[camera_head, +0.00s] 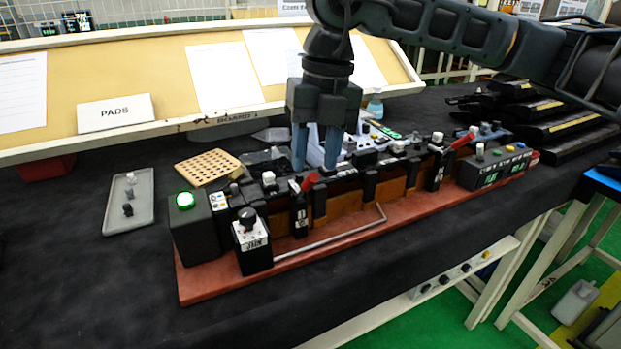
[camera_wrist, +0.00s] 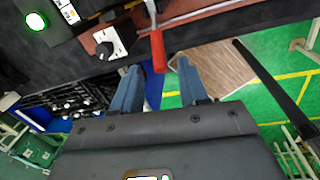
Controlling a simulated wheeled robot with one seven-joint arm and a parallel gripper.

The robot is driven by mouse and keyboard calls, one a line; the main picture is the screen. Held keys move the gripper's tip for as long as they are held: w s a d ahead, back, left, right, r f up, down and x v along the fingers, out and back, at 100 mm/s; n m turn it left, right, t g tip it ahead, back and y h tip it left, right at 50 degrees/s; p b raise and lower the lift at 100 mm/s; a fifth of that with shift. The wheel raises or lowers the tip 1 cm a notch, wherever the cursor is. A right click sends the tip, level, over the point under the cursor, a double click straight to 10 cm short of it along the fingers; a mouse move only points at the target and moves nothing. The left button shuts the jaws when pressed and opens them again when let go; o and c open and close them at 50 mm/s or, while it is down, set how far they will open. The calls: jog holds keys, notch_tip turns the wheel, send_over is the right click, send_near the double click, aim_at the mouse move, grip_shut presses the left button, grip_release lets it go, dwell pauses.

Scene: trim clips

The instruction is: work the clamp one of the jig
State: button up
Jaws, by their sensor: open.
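The jig stands on a long red base (camera_head: 340,238) on the black table. Its left clamp has a red handle (camera_head: 309,183) above a black block (camera_head: 299,215); a second red-handled clamp (camera_head: 462,139) stands further right. I cannot read the block labels well enough to tell which is clamp one. My gripper (camera_head: 316,166) points down just above and behind the left clamp's handle, with its blue fingers apart. In the wrist view a red handle (camera_wrist: 158,52) shows between the open fingertips (camera_wrist: 157,72). Nothing is held; whether the fingers touch the handle cannot be told.
A green-lit box (camera_head: 186,202) and a black knob box (camera_head: 250,240) stand at the jig's left end. A bent metal rod (camera_head: 335,238) runs along its front. A grey tray (camera_head: 130,200) and a perforated board (camera_head: 209,167) lie at left. Black bars (camera_head: 540,125) lie at right.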

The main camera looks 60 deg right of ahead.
aim_at(311, 187)
jog(key=shift+w+a+f, duration=0.15)
jog(key=shift+f, duration=1.1)
jog(key=shift+w+a+f, duration=0.1)
jog(key=shift+f, duration=1.1)
grip_shut()
